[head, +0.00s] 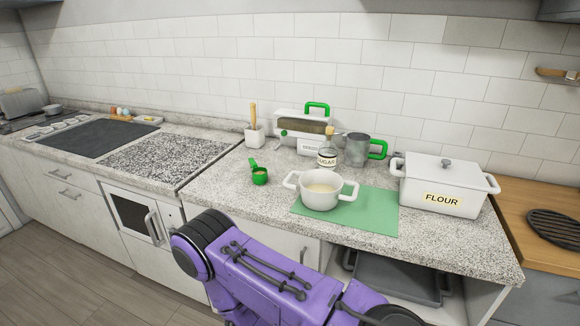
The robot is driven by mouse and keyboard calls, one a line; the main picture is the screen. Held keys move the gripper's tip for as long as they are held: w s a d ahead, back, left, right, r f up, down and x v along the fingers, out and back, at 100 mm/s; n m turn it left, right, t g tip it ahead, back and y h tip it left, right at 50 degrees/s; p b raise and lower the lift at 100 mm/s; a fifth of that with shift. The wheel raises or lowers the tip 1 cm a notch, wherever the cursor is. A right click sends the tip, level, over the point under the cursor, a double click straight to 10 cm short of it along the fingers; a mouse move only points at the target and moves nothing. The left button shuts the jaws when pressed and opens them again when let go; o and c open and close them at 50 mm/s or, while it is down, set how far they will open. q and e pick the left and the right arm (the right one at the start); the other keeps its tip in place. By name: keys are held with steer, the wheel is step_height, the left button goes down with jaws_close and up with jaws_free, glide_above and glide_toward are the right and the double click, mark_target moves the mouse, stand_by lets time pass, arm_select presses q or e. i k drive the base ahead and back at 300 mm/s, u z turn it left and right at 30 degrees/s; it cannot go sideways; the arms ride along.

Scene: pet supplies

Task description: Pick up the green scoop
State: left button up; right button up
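The green scoop (260,177) stands on the speckled countertop left of the white pot, its short handle pointing up and to the left. A purple arm of mine fills the lower middle of the head view, in front of the counter. Neither gripper shows in the head view. Nothing is seen touching the scoop.
A white two-handled pot (321,192) sits on a green mat (372,210). A flour container (442,184) stands right. Counter around the scoop is clear.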

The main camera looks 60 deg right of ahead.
mark_target(259, 174)
steer(key=k, duration=0.25)
steer(key=z, duration=0.9)
